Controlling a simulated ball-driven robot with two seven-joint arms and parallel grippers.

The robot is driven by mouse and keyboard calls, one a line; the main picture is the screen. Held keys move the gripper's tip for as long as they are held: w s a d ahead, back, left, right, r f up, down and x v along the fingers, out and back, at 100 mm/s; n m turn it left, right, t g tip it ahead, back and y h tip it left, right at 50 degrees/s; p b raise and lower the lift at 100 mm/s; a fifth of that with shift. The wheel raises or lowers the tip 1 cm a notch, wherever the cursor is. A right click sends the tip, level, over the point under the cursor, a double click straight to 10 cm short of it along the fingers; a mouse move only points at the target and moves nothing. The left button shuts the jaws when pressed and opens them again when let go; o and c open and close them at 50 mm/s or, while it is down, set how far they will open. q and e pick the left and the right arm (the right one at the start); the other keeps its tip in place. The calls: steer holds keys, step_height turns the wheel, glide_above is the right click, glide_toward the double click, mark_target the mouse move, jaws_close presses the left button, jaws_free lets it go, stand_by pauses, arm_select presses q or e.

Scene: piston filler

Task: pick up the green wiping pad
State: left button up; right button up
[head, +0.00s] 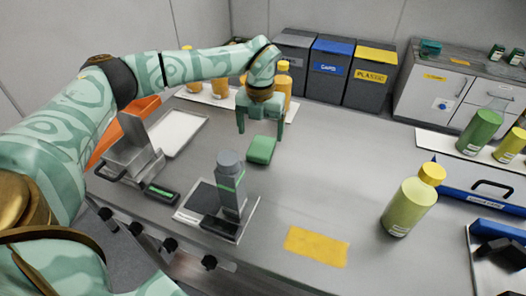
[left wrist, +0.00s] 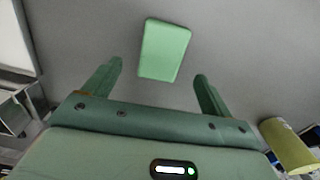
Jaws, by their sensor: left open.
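The green wiping pad (head: 261,150) lies flat on the grey table near the middle in the head view. It also shows in the left wrist view (left wrist: 164,50), beyond my fingertips and between their lines. My left gripper (head: 260,130) is open and empty, with its fingers pointing down above and just behind the pad in the head view. Its two spread fingers show in the left wrist view (left wrist: 158,68). The gripper and the pad look apart. My right gripper is in neither view.
A grey post device (head: 230,185) stands left of and nearer than the pad. A yellow-green bottle (head: 409,205) stands to the right, and a yellow mat (head: 316,246) lies in front. Bottles on a white tray (head: 222,98) stand behind my gripper. The table right of the pad is clear.

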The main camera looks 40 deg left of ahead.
mark_target(261, 145)
arm_select(q)
steer(key=shift+d+f, duration=0.1)
steer(key=shift+f, duration=0.4)
steer(key=f, duration=0.1)
steer(key=f+b, duration=0.1)
steer(key=f, duration=0.1)
steer(key=f+b, duration=0.1)
steer(key=f, duration=0.1)
steer(key=shift+w, duration=0.25)
steer(key=shift+r, duration=0.15)
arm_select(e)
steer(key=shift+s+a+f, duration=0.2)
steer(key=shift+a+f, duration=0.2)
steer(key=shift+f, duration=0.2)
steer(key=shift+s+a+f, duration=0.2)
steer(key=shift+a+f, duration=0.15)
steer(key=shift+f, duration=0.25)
arm_select(q)
steer(key=c, duration=1.1)
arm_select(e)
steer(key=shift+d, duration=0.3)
